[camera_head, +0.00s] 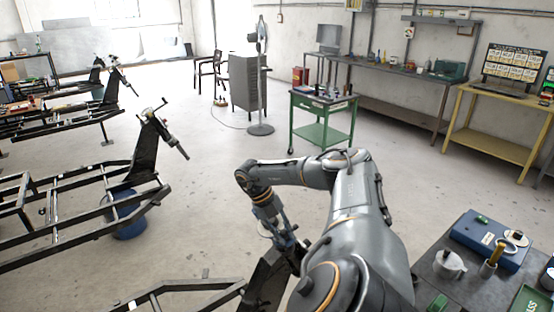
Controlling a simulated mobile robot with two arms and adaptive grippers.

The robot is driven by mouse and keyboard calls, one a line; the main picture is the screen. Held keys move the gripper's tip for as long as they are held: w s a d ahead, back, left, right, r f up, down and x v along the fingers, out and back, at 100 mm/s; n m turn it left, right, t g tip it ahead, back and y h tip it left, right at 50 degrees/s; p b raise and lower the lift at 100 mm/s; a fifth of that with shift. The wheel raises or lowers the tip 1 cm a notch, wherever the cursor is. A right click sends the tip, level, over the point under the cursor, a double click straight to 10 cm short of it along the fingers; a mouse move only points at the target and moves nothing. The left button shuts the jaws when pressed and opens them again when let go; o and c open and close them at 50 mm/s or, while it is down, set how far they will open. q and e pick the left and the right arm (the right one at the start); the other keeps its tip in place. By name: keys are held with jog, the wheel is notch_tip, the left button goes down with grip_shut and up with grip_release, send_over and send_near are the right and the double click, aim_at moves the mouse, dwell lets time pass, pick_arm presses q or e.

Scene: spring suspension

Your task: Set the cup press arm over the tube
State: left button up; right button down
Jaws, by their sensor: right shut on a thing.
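My right gripper (286,243) points down at the head end of the near dark frame (265,282), at the bottom middle. It is shut on a small part, which looks to be the cup press arm, but the fingers and my forearm hide most of it. A pale round edge (266,229) shows just left of the gripper. The tube at the head of this frame is hidden or too small to make out, so I cannot tell whether the held part touches it. My left gripper is out of view.
Another frame (147,158) stands to the left, above a blue bucket (128,224). A green cart (323,104) stands farther back. The middle floor is clear.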

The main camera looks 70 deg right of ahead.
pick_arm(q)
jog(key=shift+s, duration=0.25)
pick_arm(e)
jog(key=shift+d+r, duration=0.2)
jog(key=c, duration=1.3)
grip_release()
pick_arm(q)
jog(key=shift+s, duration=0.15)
pick_arm(e)
jog(key=shift+o, duration=0.7)
jog(key=shift+f, duration=0.15)
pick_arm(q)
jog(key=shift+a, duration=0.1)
pick_arm(e)
jog(key=v, duration=1.2)
